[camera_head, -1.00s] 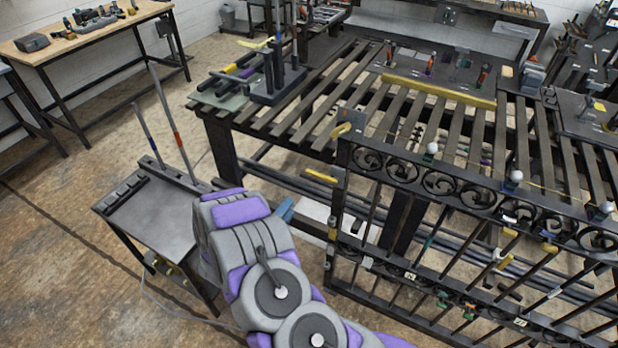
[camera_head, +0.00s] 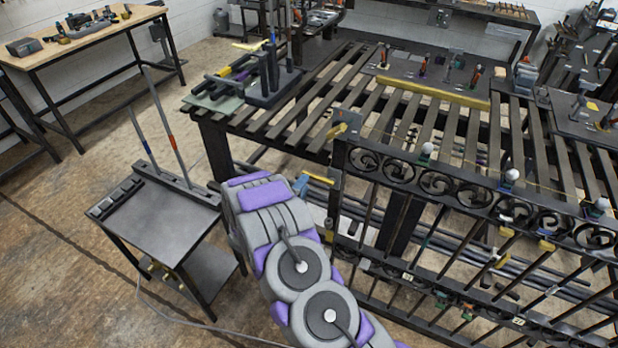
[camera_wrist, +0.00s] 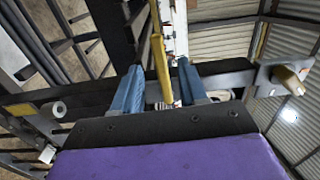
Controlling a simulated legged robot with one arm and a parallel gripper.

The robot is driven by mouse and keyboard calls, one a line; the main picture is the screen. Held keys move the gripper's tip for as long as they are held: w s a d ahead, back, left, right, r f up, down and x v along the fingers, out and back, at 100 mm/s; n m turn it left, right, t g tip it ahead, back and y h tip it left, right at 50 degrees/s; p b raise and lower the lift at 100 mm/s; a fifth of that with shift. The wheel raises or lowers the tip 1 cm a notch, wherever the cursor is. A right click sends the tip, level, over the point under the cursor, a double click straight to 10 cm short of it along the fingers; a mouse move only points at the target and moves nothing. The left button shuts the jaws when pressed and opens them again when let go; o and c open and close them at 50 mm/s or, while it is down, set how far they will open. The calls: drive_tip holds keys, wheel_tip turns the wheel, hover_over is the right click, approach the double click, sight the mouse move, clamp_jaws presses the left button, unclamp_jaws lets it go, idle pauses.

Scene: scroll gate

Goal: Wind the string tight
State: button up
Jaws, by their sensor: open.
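The black scroll gate (camera_head: 440,183) stands in front of the slatted table. A thin yellowish string (camera_head: 465,160) runs along its top, past white balls (camera_head: 427,148) on short posts. A tan-yellow knob (camera_head: 338,130) sits at the gate's upper left corner; a tan knob on a grey bracket (camera_wrist: 290,80) shows at the right in the wrist view. My gripper (camera_wrist: 160,66) has its two blue fingers apart. A yellow bar (camera_wrist: 160,62) appears between them; I cannot tell whether it is touched. In the head view my gripper (camera_head: 301,184) is beside the gate's left post, mostly hidden by my arm.
A small dark cart (camera_head: 160,222) with two upright rods stands left of my arm. The slatted table (camera_head: 300,105) holds clamps and tools. A wooden workbench (camera_head: 85,38) is at the back left. Bare floor (camera_head: 60,240) lies at the left.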

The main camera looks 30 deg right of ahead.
sight(313, 174)
drive_tip(key=x, duration=0.5)
drive_tip(key=shift+s+d+f, duration=0.15)
drive_tip(key=shift+s+d, duration=0.1)
drive_tip(key=shift+s, duration=0.15)
drive_tip(key=shift+w+d, duration=0.35)
drive_tip(key=shift+w, duration=0.05)
drive_tip(key=shift+a, duration=0.4)
drive_tip(key=shift+d, duration=0.4)
drive_tip(key=c, duration=0.4)
clamp_jaws()
drive_tip(key=shift+a, duration=0.1)
